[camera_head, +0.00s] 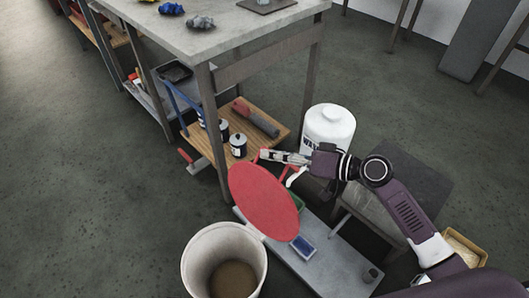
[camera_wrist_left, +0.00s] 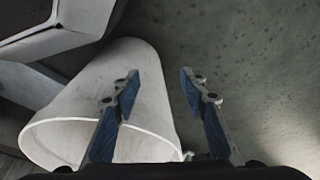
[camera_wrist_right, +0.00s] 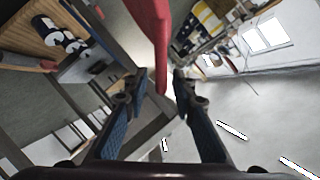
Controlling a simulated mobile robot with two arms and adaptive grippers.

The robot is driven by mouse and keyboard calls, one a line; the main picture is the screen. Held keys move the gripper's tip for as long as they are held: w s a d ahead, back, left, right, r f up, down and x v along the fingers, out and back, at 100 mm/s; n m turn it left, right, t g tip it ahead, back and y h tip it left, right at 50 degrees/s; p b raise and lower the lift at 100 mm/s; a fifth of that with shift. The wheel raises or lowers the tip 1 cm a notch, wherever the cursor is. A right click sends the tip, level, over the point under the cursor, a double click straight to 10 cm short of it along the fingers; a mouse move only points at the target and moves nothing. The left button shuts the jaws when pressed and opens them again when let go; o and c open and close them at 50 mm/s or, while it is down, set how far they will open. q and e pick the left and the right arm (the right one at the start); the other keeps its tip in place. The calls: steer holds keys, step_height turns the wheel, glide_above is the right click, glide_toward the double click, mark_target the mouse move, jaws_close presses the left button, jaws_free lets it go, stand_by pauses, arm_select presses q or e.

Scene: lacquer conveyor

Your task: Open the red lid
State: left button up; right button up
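The red lid (camera_head: 263,200) is a round disc standing steeply tilted at the right rim of the white bucket (camera_head: 225,250). The bucket's mouth is uncovered, with brown contents (camera_head: 233,279) inside. My right gripper (camera_head: 268,160) is at the lid's upper edge. In the right wrist view the red lid (camera_wrist_right: 152,35) shows edge-on, reaching down between the fingertips of my right gripper (camera_wrist_right: 159,88), with gaps beside it. My left gripper (camera_wrist_left: 160,88) is open and empty above the side of the white bucket (camera_wrist_left: 150,75); it does not show in the head view.
A workbench (camera_head: 240,32) with a wooden lower shelf (camera_head: 212,137) stands behind. A white container (camera_head: 326,130) stands behind my right gripper. A low grey platform (camera_head: 325,265) with a blue item (camera_head: 302,246) lies right of the bucket. The floor at left is clear.

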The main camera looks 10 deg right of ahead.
mark_target(264, 174)
arm_select(q)
steer(key=shift+w+a+r, duration=0.1)
arm_select(e)
jaws_close()
stand_by(0.5)
steer(key=s+a+p, duration=0.2)
steer(key=a, duration=0.1)
steer(key=shift+s+a+r, duration=0.25)
steer(key=shift+s+r, duration=0.05)
steer(key=shift+r, duration=0.1)
arm_select(q)
steer(key=s+f, duration=0.4)
steer(key=f, duration=0.2)
steer(key=shift+s+a+f+g, duration=0.15)
steer(key=shift+a+f+g, duration=0.1)
steer(key=shift+g, duration=0.05)
